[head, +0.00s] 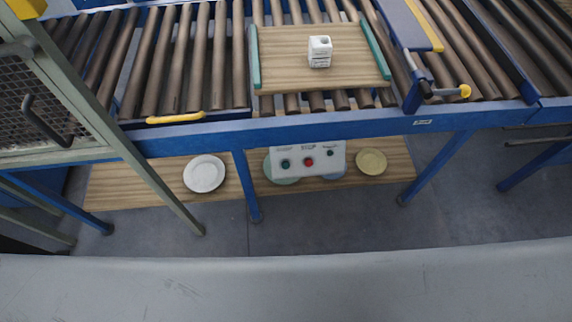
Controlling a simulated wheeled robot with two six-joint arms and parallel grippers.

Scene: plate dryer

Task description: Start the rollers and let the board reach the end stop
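The wooden board (290,65) with green side rails lies on the brown rollers (200,60) of the blue-framed conveyor, near the middle of the head view. A small white carton (320,51) stands on the board. A white control panel (308,160) hangs below the conveyor's front beam. It has a green button (285,163), a red button (309,162) and a smaller dark button (330,153). A blue arm with a yellow edge (412,45) stands just right of the board; I cannot tell whether it is the end stop. Neither gripper is in view.
A mesh-panelled frame (40,105) with a black handle stands at the left. A low wooden shelf (130,185) under the conveyor holds a white plate (204,173), a yellowish plate (371,161) and others partly behind the panel. Blue legs (250,190) stand on the grey floor.

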